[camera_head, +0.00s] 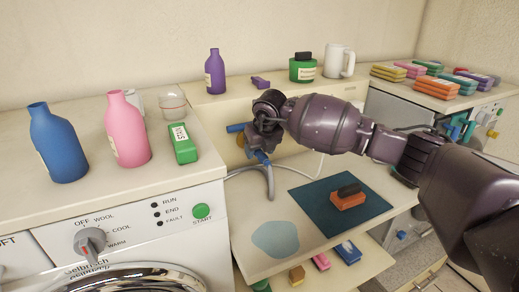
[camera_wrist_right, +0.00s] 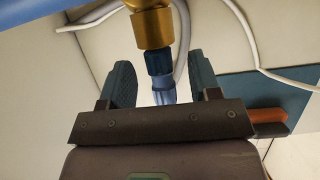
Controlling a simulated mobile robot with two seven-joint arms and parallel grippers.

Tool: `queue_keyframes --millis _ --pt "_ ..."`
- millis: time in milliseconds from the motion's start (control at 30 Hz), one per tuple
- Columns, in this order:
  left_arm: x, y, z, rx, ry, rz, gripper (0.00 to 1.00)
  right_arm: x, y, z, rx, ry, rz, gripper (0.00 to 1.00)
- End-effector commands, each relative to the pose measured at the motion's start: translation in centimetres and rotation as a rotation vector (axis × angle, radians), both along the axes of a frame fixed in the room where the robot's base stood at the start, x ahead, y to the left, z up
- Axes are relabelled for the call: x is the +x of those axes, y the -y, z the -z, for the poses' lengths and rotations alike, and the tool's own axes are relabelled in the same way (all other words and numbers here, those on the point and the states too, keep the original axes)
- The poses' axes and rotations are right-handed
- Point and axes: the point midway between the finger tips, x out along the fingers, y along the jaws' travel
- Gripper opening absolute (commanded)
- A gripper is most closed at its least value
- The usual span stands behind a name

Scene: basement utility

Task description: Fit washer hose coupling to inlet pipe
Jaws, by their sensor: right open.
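A blue pipe (camera_head: 236,128) runs out at the wall ledge, with a brass fitting (camera_head: 240,141) below it. In the right wrist view the brass fitting (camera_wrist_right: 153,27) points down, and the blue hose coupling (camera_wrist_right: 160,64) is in line directly beneath it; I cannot tell how firmly they are joined. In the head view the coupling (camera_head: 262,157) tops the grey hose (camera_head: 269,180), which curves down to the shelf. My right gripper (camera_wrist_right: 161,75) is open, its teal fingers on either side of the coupling with gaps showing. My left gripper is out of view.
Below is a shelf with a dark teal mat (camera_head: 320,212) bearing an orange-and-black brush (camera_head: 348,196). The washer (camera_head: 150,225) stands at left with bottles on top. A purple bottle (camera_head: 215,72), green jar (camera_head: 303,68) and white mug (camera_head: 339,60) line the ledge behind my arm.

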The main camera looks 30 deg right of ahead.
Motion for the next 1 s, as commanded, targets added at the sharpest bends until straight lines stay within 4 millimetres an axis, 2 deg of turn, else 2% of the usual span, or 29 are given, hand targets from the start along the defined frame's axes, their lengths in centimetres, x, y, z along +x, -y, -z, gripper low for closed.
queue_keyframes --millis 100,300,600,800,1000 --pt "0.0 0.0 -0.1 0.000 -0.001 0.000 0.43 0.0 0.0 0.0 0.000 0.000 0.000 0.57" --pt "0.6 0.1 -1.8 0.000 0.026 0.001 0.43 -1.3 0.0 -3.7 0.000 0.008 0.000 0.57" --pt "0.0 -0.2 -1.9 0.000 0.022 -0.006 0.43 -3.3 -0.2 -8.3 -0.001 0.005 -0.001 0.57" --pt "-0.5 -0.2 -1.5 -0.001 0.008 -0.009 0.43 -4.0 -0.2 -9.8 0.000 0.002 0.000 0.57" --pt "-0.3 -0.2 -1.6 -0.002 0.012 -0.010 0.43 -4.1 -0.3 -10.0 0.000 0.001 0.000 0.57"
